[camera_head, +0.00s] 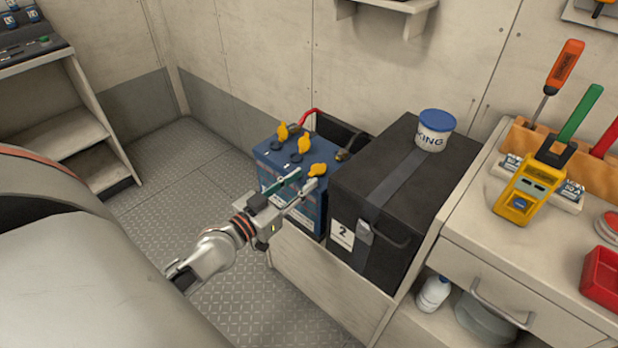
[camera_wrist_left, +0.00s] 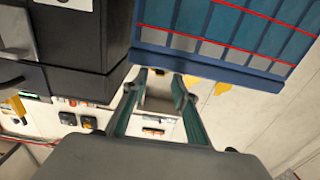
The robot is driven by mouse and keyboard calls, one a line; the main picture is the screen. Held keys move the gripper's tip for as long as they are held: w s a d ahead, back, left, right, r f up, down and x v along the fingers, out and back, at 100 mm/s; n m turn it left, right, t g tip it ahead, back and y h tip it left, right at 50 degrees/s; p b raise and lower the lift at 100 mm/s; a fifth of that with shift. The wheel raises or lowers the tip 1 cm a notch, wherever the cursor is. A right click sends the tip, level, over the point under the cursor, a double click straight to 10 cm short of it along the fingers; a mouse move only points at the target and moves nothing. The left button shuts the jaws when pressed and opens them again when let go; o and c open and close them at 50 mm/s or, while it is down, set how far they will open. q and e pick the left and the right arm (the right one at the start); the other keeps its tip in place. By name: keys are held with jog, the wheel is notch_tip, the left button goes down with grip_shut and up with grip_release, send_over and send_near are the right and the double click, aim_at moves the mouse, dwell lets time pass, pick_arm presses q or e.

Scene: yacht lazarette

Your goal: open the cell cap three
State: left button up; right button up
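A blue battery (camera_head: 270,165) stands in the open bay. Two yellow cell caps, a far one (camera_head: 283,131) and a middle one (camera_head: 304,143), stand up beside dark round openings on its top. A third yellow cap (camera_head: 318,170) sits at the near right, lower and flatter; whether it is lifted I cannot tell. My left gripper (camera_head: 301,188) is at the battery's near top edge, just below this cap. Its fingers are apart with nothing between them, as the left wrist view (camera_wrist_left: 158,98) also shows. The battery's gridded side (camera_wrist_left: 225,38) fills that view's upper right, with yellow pieces (camera_wrist_left: 222,88) below it. My right gripper is out of view.
A black box (camera_head: 400,170) marked 2 stands close right of the battery, with a blue-lidded tub (camera_head: 435,128) on top. The counter at right holds a yellow meter (camera_head: 528,190) and tools. The floor at left is clear.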

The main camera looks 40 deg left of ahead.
aim_at(317, 170)
pick_arm(q)
jog(key=shift+w+d, duration=0.15)
jog(key=shift+w, duration=1)
grip_shut()
jog(key=shift+r, duration=0.15)
